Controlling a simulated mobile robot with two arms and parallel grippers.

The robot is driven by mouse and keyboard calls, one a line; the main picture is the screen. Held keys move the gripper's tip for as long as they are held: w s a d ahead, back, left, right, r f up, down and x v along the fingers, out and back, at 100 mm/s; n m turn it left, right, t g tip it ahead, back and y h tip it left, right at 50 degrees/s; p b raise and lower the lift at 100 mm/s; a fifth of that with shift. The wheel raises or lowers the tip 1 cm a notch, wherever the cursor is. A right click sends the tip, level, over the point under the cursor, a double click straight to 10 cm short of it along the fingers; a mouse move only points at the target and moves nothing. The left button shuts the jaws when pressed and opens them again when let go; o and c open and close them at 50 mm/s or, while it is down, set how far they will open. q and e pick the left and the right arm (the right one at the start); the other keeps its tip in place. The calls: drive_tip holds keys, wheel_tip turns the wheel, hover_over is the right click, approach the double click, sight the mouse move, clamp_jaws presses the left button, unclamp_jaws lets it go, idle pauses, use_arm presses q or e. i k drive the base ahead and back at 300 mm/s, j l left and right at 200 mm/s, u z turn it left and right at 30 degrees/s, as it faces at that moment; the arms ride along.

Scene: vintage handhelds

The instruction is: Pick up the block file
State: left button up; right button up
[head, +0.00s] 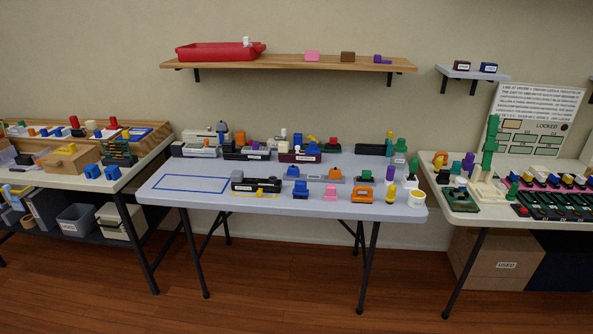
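I cannot tell for certain which thing is the block file. On the grey middle table (160,197) stand several long, low holders with small coloured pieces on them. A black holder with a white label (243,186) is near the front, right of a blue outlined rectangle. Behind it are a grey holder (204,152), a black labelled holder (235,155) and a dark red labelled holder (290,157). The labels are too small to read. Neither of my grippers is in view.
The blue outlined rectangle (190,177) on the table's left is empty. A left table (60,183) and a right table (500,218) are also full. A wall shelf (285,62) hangs above.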

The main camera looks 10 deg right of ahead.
sight(367, 198)
drive_tip(key=i+j, duration=0.15)
drive_tip(key=i, duration=0.5)
drive_tip(key=i+j, duration=0.1)
drive_tip(key=i, duration=0.55)
